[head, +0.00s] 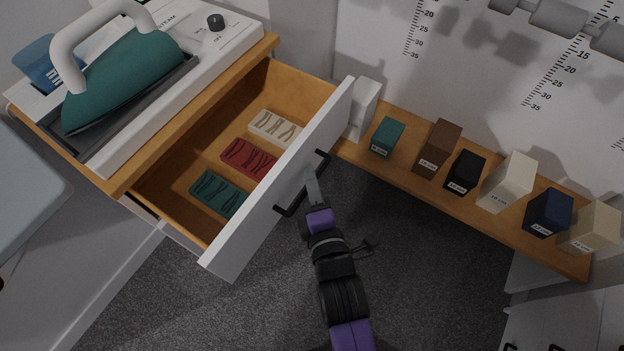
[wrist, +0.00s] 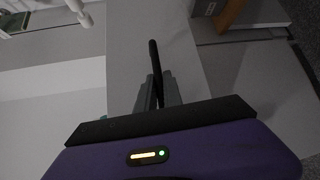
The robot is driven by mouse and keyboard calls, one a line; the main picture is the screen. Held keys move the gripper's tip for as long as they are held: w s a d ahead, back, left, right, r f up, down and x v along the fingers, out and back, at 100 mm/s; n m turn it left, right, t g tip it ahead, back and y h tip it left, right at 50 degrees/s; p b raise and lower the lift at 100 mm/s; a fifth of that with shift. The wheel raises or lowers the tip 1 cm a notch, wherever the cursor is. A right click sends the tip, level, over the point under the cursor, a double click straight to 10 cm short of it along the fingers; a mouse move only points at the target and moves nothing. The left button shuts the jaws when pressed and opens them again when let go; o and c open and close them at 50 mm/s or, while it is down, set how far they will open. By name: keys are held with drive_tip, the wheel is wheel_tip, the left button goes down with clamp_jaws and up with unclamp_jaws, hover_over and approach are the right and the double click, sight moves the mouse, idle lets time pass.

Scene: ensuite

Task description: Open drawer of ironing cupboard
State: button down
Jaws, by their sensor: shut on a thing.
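The ironing cupboard's drawer stands pulled out, with a white front panel (head: 283,180) and a wooden inside. A black bar handle (head: 318,170) is fixed to the front. My gripper (head: 313,190) is at the handle and shut on it. In the wrist view the dark handle (wrist: 155,65) runs between the two grey fingers (wrist: 158,92). Inside the drawer lie a green block (head: 217,193), a red block (head: 247,159) and a cream block (head: 274,127), each with curved pieces.
A green iron (head: 125,80) rests on a white unit on the cupboard top (head: 190,105), beside a blue cup (head: 45,65). A wooden shelf (head: 480,220) with several small boxes runs to the right. Dark carpet (head: 430,270) lies clear below it.

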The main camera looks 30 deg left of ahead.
drive_tip(key=shift+f, duration=0.1)
drive_tip(key=c, duration=1.8)
unclamp_jaws()
drive_tip(key=v, duration=0.8)
